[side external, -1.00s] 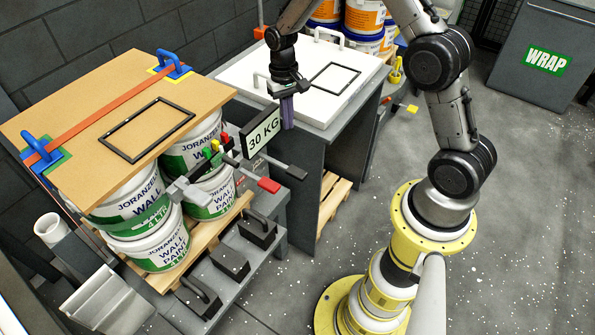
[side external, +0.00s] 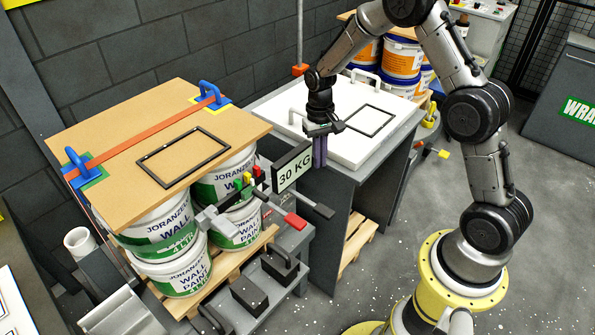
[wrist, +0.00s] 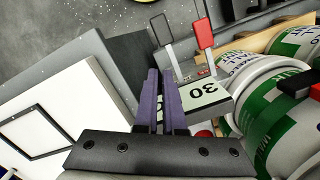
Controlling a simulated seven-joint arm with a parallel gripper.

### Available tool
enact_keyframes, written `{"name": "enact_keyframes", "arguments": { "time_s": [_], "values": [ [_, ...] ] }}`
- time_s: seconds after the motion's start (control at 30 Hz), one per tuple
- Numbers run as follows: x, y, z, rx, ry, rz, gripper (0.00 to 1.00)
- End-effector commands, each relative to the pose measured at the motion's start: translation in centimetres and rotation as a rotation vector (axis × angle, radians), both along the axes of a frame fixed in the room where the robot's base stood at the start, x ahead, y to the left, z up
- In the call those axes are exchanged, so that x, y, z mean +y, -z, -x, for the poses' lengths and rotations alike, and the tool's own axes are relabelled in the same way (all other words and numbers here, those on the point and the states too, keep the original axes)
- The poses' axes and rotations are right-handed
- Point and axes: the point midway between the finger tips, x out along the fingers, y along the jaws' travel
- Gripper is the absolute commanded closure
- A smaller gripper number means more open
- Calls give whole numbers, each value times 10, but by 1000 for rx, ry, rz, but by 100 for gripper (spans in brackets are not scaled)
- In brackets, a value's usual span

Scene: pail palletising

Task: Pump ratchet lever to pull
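An orange strap (side external: 150,137) runs over the tan board (side external: 110,125) on the stacked paint pails (side external: 165,235). Below the board's right edge is a metal lever assembly with a red-tipped lever (side external: 294,221) and a dark-tipped lever (side external: 316,205). Both levers also show in the wrist view, the red tip (wrist: 204,32) to the right of the dark one (wrist: 161,30). Which one is the ratchet lever is unclear. My gripper (side external: 320,165) points down just right of the 30 KG sign (side external: 294,167), above the levers. Its purple fingers (wrist: 160,75) look closed together with nothing visible between them.
The 30 KG sign (wrist: 205,95) is close to my fingers. A white-topped cabinet (side external: 290,115) with a black frame stands behind. Dark weights (side external: 249,296) sit on a low shelf in front. Open floor lies to the right.

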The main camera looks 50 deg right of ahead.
Motion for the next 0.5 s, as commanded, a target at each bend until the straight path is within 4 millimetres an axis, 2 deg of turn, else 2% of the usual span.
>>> {"name": "enact_keyframes", "arguments": {
  "time_s": [0.03, 0.17, 0.3, 0.5],
  "values": [
    [0, -2, 0, -1, 0, 0, 82],
    [0, -20, -1, -6, 0, 1, 59],
    [0, -53, -1, -7, -1, 1, 33],
    [-18, -35, 3, -68, -25, 43, 0]
  ]
}}
